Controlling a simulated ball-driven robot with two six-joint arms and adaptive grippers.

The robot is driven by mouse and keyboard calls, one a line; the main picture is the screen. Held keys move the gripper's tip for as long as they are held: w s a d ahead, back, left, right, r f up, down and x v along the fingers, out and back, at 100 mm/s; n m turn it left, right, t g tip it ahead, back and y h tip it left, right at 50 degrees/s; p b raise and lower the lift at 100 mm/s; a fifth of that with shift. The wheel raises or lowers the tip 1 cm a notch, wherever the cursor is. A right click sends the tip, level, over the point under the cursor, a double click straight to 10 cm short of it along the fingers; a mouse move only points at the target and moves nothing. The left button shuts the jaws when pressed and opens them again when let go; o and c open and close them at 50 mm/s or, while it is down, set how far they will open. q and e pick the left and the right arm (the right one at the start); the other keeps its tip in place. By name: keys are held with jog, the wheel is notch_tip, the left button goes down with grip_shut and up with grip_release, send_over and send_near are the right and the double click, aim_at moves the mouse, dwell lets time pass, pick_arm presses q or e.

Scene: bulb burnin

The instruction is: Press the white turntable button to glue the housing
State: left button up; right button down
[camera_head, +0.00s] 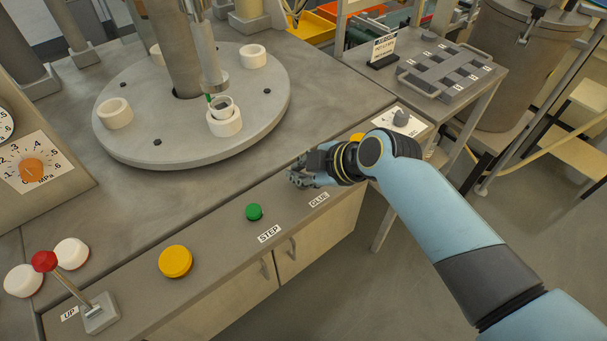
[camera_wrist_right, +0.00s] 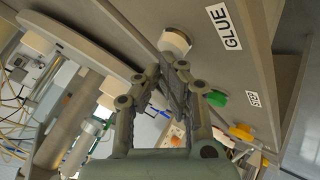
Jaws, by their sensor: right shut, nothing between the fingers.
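My right gripper (camera_head: 302,174) is shut and empty, above the front panel behind the GLUE label (camera_head: 319,200). In the wrist view its closed fingertips (camera_wrist_right: 172,70) point at the white button (camera_wrist_right: 174,41) beside the GLUE label. The tips look close to the button, but I cannot tell whether they touch it. In the head view my gripper hides the button. The round grey turntable (camera_head: 180,133) carries several white rings. A small housing (camera_head: 222,104) sits in the front ring (camera_head: 224,126), close beside a green-tipped nozzle (camera_head: 210,97). My left gripper is not in view.
A green button (camera_head: 254,212) by the STEP label and a yellow button (camera_head: 175,262) lie to the left along the panel. A red-knobbed lever (camera_head: 44,262) stands further left. A rotary knob (camera_head: 401,118) is right of my gripper.

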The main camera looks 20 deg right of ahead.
jog(key=shift+r+p, duration=0.4)
jog(key=shift+r, duration=0.25)
jog(key=shift+r, duration=0.1)
notch_tip(320, 180, up, 5)
jog(key=p, duration=0.4)
jog(key=shift+p, duration=0.35)
jog(key=shift+s+d, duration=0.1)
